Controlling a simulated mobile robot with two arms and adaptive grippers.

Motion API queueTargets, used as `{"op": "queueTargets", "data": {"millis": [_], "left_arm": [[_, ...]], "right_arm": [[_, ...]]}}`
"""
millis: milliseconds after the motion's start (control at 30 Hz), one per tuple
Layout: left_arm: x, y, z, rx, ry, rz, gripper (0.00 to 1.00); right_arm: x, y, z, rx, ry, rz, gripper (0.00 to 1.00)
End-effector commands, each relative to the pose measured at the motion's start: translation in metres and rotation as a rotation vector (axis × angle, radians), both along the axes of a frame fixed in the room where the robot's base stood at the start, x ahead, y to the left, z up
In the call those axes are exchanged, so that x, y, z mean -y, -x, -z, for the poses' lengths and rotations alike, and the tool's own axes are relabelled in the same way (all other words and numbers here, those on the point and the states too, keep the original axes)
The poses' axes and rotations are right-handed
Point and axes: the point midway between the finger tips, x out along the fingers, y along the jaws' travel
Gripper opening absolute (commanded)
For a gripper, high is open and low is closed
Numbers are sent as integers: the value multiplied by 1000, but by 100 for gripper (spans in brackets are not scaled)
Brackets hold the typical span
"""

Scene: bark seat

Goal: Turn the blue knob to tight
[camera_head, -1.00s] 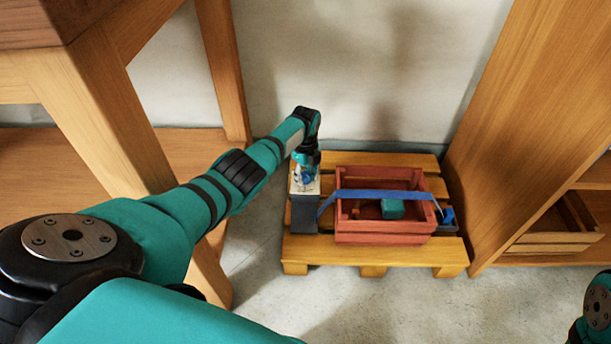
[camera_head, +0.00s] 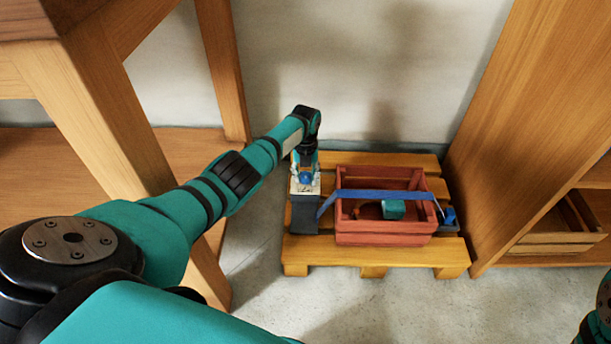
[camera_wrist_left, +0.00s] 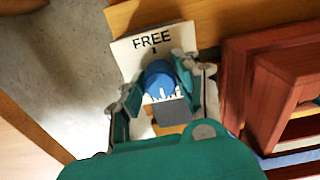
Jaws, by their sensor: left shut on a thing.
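The blue knob (camera_head: 306,179) sits on a pale label plate (camera_head: 312,190) on top of a dark grey block (camera_head: 305,212), at the left of the pallet. In the left wrist view the knob (camera_wrist_left: 158,76) is between the two fingers of my left gripper (camera_wrist_left: 157,84), which is shut on it. The plate (camera_wrist_left: 128,57) reads "FREE" with a short dark mark below the word. More lettering on the knob's opposite side is partly hidden and unreadable. I cannot tell where the knob points. My right gripper is out of view.
A red slatted crate (camera_head: 385,240) holding a teal block (camera_head: 393,209) stands beside the grey block on a wooden pallet (camera_head: 375,255). A blue strap (camera_head: 380,195) crosses the crate. Wooden furniture stands on the left (camera_head: 110,110) and right (camera_head: 530,110).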

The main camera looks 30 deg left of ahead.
Motion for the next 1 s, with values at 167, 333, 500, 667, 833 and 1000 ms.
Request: {"op": "queueTargets", "data": {"millis": [167,333,500,667,833,1000], "left_arm": [[0,0,0,1,-1,38,0],[0,0,0,1,-1,49,0],[0,0,0,1,-1,49,0],[0,0,0,1,-1,48,35],[0,0,0,1,-1,48,54],[0,0,0,1,-1,48,54]], "right_arm": [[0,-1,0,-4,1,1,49],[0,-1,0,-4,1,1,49],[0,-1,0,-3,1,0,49],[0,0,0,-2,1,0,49],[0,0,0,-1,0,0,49],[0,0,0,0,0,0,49]]}}
